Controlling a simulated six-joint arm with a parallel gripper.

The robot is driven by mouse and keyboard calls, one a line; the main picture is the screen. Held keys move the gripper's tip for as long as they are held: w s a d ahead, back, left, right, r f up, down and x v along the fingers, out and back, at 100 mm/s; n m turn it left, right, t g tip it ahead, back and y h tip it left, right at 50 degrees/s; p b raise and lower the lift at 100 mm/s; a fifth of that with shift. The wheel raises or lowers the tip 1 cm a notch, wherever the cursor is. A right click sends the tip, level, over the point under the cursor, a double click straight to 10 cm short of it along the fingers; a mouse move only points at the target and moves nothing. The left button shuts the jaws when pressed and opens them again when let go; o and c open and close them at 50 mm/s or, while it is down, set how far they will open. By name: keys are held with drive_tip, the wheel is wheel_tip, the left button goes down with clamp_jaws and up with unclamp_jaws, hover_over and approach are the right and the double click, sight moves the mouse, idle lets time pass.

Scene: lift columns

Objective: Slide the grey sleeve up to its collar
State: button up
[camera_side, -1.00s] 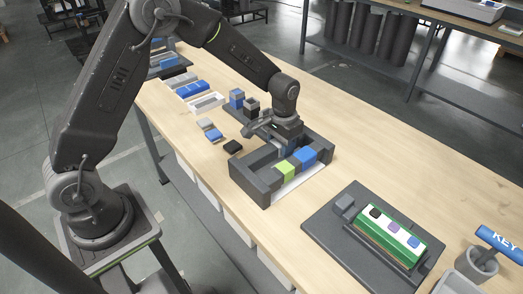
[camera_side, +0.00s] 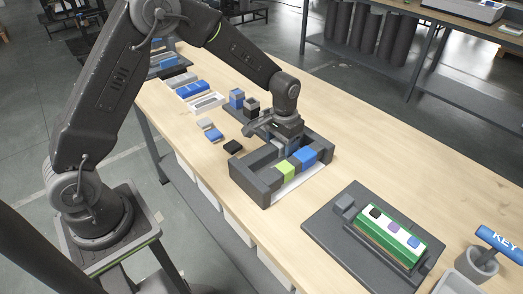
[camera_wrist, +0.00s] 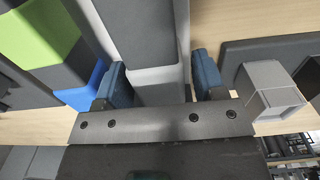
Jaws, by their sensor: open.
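My gripper (camera_side: 280,146) is low over the far left part of a dark tray (camera_side: 247,187). In the wrist view my gripper (camera_wrist: 160,80) is open. Its two blue-padded fingers are on either side of a dark grey bar (camera_wrist: 143,40) with a lighter grey band (camera_wrist: 155,76) across it. A gap shows on the right finger's side; contact on the left cannot be told. I cannot tell surely whether this band is the grey sleeve. The collar cannot be made out. A lime green block (camera_side: 285,170) and a blue block (camera_side: 304,156) sit in the tray.
A hollow grey square piece (camera_wrist: 272,88) stands right of my gripper in the wrist view. A green box (camera_side: 386,239) on a dark plate and a grey cup (camera_side: 474,266) are at the right. Bare wood (camera_side: 390,165) lies behind the tray.

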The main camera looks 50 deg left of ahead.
drive_tip(key=shift+r, duration=3.45)
drive_tip(key=shift+d, duration=0.1)
